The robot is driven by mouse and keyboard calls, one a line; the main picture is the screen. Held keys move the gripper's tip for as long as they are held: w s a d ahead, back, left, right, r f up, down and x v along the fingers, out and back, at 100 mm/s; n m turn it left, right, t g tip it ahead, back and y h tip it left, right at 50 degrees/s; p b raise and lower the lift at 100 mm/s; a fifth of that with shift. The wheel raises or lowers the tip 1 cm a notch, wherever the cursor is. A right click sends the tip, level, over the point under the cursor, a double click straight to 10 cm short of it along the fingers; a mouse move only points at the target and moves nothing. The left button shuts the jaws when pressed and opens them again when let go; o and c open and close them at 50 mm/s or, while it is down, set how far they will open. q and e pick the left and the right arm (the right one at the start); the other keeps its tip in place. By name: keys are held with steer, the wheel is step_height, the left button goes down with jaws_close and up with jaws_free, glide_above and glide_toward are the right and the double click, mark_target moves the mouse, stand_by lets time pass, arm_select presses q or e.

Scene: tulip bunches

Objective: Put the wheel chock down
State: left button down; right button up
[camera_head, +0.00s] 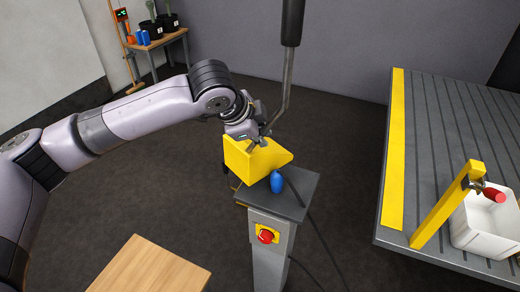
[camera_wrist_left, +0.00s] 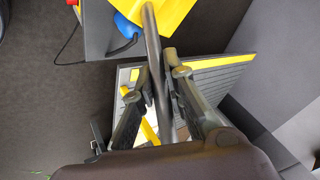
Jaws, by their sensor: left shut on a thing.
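The wheel chock (camera_head: 252,160) is a yellow wedge-like block with a long grey bent rod (camera_head: 287,75) that rises to a black grip (camera_head: 291,22). My left gripper (camera_head: 262,137) is just above the yellow block, its fingers closed around the rod. In the left wrist view, the rod passes between the fingers of my left gripper (camera_wrist_left: 158,85), with part of the yellow chock (camera_wrist_left: 180,12) at the top. The block appears over the back left of a grey pedestal's top (camera_head: 293,207); I cannot tell whether it touches. My right gripper is not in view.
A blue object (camera_head: 277,182) sits on the pedestal beside the chock. A red button (camera_head: 266,236) is on its front. A grooved platform (camera_head: 450,105) with a yellow edge strip, yellow post (camera_head: 442,213) and white bin (camera_head: 478,232) is at right. A wooden top (camera_head: 150,270) is at lower left.

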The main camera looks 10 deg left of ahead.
arm_select(q)
glide_above(251, 164)
steer(key=d, duration=0.2)
steer(key=shift+s+d+f+p, duration=0.1)
steer(key=shift+s+f+p, duration=0.15)
steer(key=shift+f, duration=1)
steer(key=shift+s+d+f+p, duration=0.1)
steer(key=shift+s+f, duration=0.1)
steer(key=shift+f, duration=1.05)
steer(key=c, duration=2)
jaws_free()
steer(key=shift+s+f, duration=0.1)
steer(key=shift+f, duration=0.05)
steer(key=shift+c, duration=0.2)
steer(key=o, duration=0.4)
